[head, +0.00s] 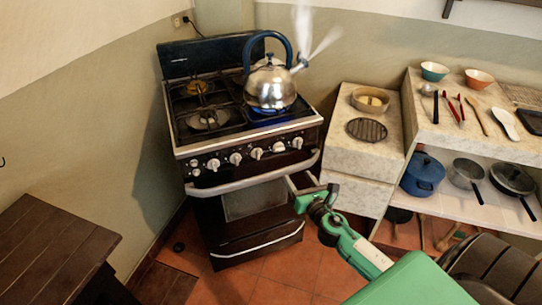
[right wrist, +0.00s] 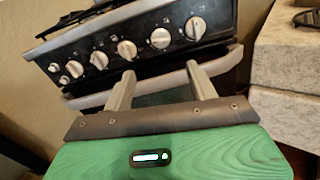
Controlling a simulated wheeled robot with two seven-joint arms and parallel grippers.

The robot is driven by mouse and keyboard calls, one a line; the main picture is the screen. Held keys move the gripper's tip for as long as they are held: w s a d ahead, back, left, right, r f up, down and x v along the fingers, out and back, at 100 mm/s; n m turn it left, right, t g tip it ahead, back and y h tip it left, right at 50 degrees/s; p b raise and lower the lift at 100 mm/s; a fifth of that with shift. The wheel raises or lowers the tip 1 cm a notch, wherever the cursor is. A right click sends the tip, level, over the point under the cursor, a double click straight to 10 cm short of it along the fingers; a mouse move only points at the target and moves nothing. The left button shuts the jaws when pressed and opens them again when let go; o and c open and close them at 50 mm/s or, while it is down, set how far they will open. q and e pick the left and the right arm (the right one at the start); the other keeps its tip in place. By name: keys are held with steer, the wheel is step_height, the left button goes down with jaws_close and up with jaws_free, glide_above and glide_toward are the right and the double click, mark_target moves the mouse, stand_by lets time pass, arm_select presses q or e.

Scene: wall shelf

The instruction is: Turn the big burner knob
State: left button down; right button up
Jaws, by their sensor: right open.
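The stove (head: 250,190) has a row of pale knobs on its dark front panel, and they look alike; I cannot tell which one is the big burner knob. The rightmost knob shows in the head view (head: 297,142) and in the right wrist view (right wrist: 195,27). Its neighbour to the left (right wrist: 160,38) is also in clear view. My right gripper (head: 310,184) is open and empty, in front of and below the right end of the panel. In the right wrist view its two fingers (right wrist: 161,72) point toward the panel, apart from the knobs. My left gripper is out of view.
A steaming kettle (head: 270,87) stands on a burner with a blue flame. The oven handle (head: 250,177) runs across the front below the knobs, close to my right gripper. A stone counter (head: 365,155) stands to the right. A dark wooden surface (head: 45,250) is at lower left.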

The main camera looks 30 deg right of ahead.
mark_target(278, 148)
steer(key=w, duration=0.4)
steer(key=w+d, duration=0.1)
steer(key=w, duration=0.3)
steer(key=w+d+p, duration=0.1)
steer(key=w, duration=0.3)
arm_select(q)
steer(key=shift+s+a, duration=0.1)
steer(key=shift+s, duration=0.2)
arm_select(e)
steer(key=shift+w+f, duration=0.1)
steer(key=shift+w, duration=0.5)
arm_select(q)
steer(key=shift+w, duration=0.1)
